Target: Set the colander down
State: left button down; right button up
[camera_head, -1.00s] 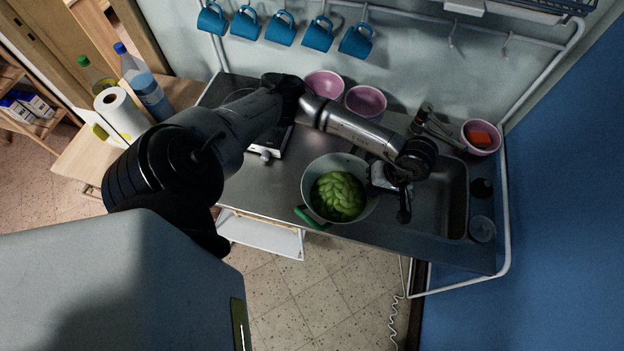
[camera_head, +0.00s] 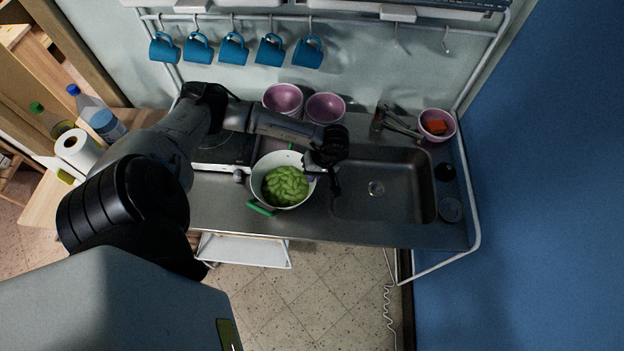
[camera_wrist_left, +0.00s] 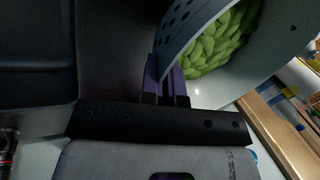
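The colander (camera_head: 258,168) is white with green handles and is full of green pods (camera_head: 286,187). In the head view it is over the steel counter, just left of the sink. My left gripper (camera_head: 318,174) is at its right side. In the left wrist view, the purple fingers of the gripper (camera_wrist_left: 166,78) close on the wall of the colander (camera_wrist_left: 200,32), whose holes and pods show beside them. It looks about level; I cannot tell whether its base touches the counter. My right gripper is not in view.
The empty sink (camera_head: 395,203) is to the right. A hob (camera_head: 222,150) lies on the left, close to the colander. Two pink bowls (camera_head: 325,107) stand behind. The counter (camera_head: 225,212) is bare in front and to the left. Blue mugs (camera_head: 233,50) hang above.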

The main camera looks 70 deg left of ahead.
pick_arm(q)
jog(key=shift+f+p, duration=0.4)
jog(key=shift+f, duration=1.6)
jog(key=shift+f, duration=0.15)
jog(key=c, duration=1.4)
grip_release()
jog(key=shift+o, duration=0.2)
